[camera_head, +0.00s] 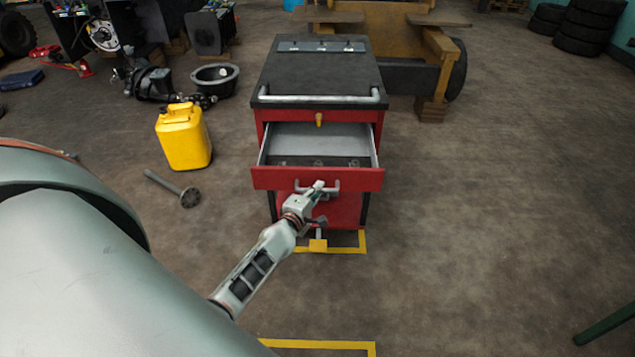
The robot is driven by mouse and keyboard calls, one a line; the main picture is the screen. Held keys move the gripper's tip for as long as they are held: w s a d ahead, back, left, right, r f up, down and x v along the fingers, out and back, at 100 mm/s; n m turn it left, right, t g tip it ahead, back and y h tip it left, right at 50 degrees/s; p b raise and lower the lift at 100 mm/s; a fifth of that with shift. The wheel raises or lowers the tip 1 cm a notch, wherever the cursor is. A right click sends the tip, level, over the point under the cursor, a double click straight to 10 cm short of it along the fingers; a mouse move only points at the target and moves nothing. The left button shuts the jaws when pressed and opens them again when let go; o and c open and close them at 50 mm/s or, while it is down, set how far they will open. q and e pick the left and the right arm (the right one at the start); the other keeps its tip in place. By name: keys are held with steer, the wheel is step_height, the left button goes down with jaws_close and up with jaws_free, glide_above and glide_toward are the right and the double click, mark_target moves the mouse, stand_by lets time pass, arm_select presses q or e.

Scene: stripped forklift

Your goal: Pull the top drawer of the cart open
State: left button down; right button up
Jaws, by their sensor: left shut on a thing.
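The red cart (345,116) with a dark top stands in the middle of the head view. Its top drawer (265,179) is pulled out toward me, and its grey inside shows, with a few small items at the bottom. My left gripper (318,188) is at the drawer's front and is shut on the drawer handle (337,187). The fingers cover part of the handle. My right gripper is not in view.
Yellow tape (364,240) marks the floor under and in front of the cart.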

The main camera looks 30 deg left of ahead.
arm_select(q)
steer(key=shift+s+d+p, duration=0.2)
steer(key=shift+s+d, duration=0.2)
steer(key=shift+s, duration=0.25)
steer(key=shift+s+d+p, duration=0.15)
steer(key=shift+s+d, duration=0.25)
steer(key=shift+s, duration=0.2)
steer(key=c, duration=2.1)
jaws_free()
steer(key=shift+c, duration=0.2)
steer(key=v, duration=1.2)
